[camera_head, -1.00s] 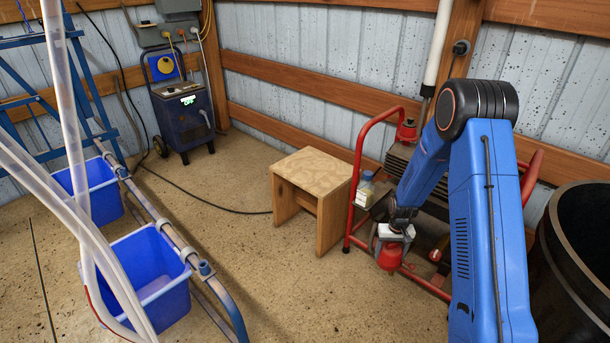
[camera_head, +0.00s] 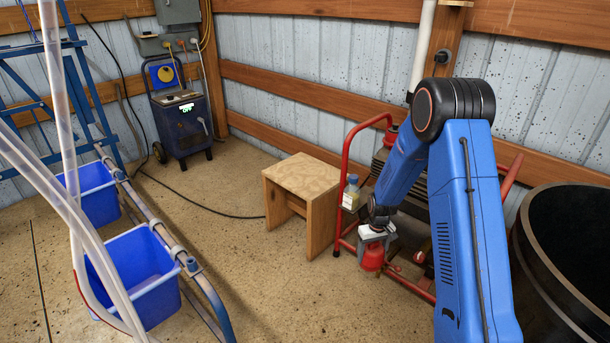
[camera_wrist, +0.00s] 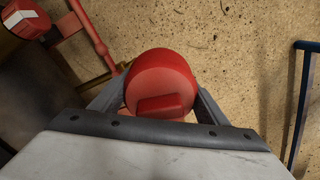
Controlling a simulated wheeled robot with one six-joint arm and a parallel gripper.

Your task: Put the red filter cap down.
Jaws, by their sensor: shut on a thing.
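The red filter cap (camera_head: 372,258) is round, with a raised red grip bar on its face. It hangs below the end of my blue arm at the right of the head view, in front of the red-framed machine. My gripper (camera_head: 374,246) is shut on it. In the wrist view the cap (camera_wrist: 161,82) sits between the two grey fingers of my gripper (camera_wrist: 160,98), one on each side. The floor shows beyond the cap in the wrist view. The underside of the cap is hidden.
A wooden stool (camera_head: 302,182) with a clear top stands left of the red-framed machine (camera_head: 346,140). A small bottle (camera_head: 351,192) is at the machine's left side. A black tub (camera_head: 570,250) is at right. Blue buckets (camera_head: 135,272) stand at left. The floor between is open.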

